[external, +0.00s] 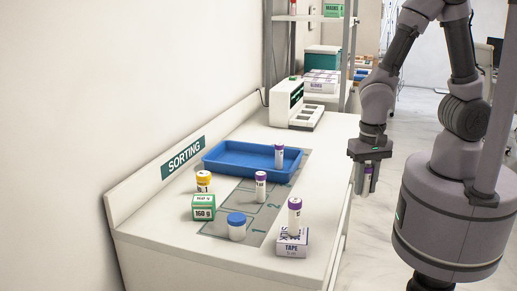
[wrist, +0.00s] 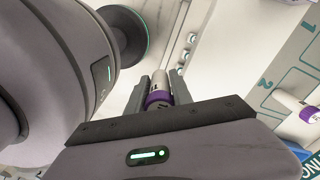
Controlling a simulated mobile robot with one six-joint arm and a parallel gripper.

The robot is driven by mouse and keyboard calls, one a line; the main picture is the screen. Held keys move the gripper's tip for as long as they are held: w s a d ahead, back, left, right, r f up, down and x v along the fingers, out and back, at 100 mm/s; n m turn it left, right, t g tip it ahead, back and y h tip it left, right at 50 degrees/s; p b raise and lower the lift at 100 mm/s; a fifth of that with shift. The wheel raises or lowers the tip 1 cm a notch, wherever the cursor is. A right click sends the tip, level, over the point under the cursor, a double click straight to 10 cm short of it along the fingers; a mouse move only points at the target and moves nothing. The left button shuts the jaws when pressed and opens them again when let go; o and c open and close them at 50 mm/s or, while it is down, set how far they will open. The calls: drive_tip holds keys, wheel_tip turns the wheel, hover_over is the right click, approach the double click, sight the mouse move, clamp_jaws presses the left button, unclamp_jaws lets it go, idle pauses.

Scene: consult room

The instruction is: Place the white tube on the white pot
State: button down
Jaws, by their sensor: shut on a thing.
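My gripper (external: 366,182) is at the right of the counter, off its edge and above the floor. It is shut on a white tube with a purple band; the tube (wrist: 158,92) shows between the fingers in the wrist view. A white pot with a blue lid (external: 237,232) stands at the front of the mat, well left of my gripper. Nothing is on its lid.
A yellow-lidded jar (external: 204,187) stands behind a green and white box (external: 203,211) on the left. The tape box (external: 292,245) is at the front right. A white device (external: 288,103) and shelf posts stand at the back. The counter's right strip is clear.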

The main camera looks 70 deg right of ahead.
drive_tip(key=w+a+r+p, duration=0.5)
drive_tip(key=w+a, duration=0.3)
drive_tip(key=w, duration=0.2)
drive_tip(key=p, duration=0.2)
hover_over(237, 217)
drive_tip(key=shift+s+f, duration=0.15)
drive_tip(key=shift+f, duration=0.45)
drive_tip(key=shift+f+b, duration=0.4)
drive_tip(key=shift+f, duration=1)
drive_tip(key=shift+f, duration=0.2)
drive_tip(key=c, duration=1.1)
unclamp_jaws()
